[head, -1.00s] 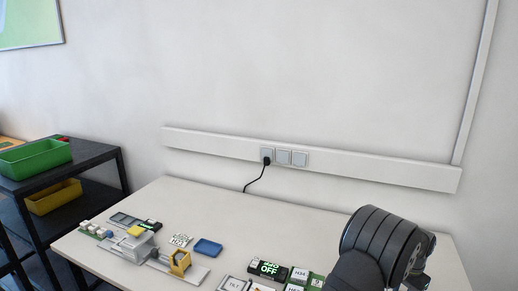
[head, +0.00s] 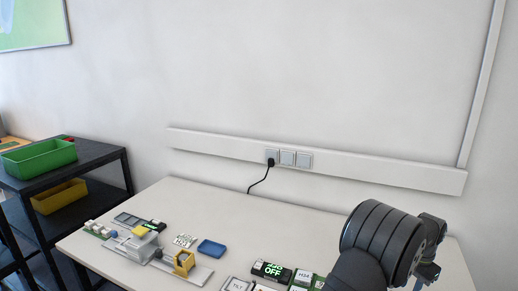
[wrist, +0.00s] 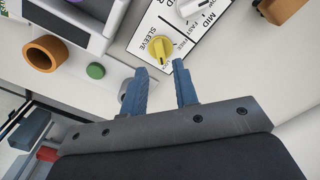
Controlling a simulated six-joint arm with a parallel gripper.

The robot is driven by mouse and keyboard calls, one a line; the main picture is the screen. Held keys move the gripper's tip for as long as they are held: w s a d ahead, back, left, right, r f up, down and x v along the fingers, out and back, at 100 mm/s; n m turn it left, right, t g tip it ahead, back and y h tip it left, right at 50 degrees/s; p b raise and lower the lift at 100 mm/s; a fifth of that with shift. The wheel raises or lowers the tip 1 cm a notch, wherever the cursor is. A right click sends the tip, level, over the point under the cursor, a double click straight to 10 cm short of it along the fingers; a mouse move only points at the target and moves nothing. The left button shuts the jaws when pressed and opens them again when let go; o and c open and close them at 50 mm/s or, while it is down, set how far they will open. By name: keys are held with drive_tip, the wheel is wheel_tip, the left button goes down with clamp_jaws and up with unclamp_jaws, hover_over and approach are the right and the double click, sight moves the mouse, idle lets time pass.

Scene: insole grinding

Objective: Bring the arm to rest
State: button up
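My arm (head: 385,240) shows at the lower right of the head view, folded over the right part of the table (head: 320,215). In the wrist view my gripper (wrist: 160,68) has its two blue fingers apart with nothing between them. I cannot tell from this view how far the fingers are from the knob.
A grey-white machine (head: 135,243) with a yellow block (head: 183,262) stands on the table's left, beside a blue tray (head: 212,248). A black display reading OFF (head: 271,270) is near the front. A dark shelf (head: 110,165) holds green (head: 40,158) and yellow bins (head: 60,196).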

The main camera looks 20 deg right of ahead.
wheel_tip(320, 180, down, 6)
drive_tip(key=shift+r, duration=0.1)
drive_tip(key=shift+r+n, duration=0.2)
drive_tip(key=shift+n, duration=0.2)
drive_tip(key=n, duration=0.9)
drive_tip(key=shift+n, duration=0.3)
wheel_tip(320, 180, up, 8)
drive_tip(key=m+h, duration=0.1)
drive_tip(key=m, duration=0.2)
drive_tip(key=m+t+h, duration=0.1)
drive_tip(key=m+h, duration=0.1)
drive_tip(key=m, duration=0.1)
drive_tip(key=shift+d+r+m+h, duration=0.1)
drive_tip(key=shift+r+m+h, duration=0.1)
drive_tip(key=shift+m+h, duration=0.5)
drive_tip(key=shift+m, duration=0.4)
drive_tip(key=shift+f, duration=2.55)
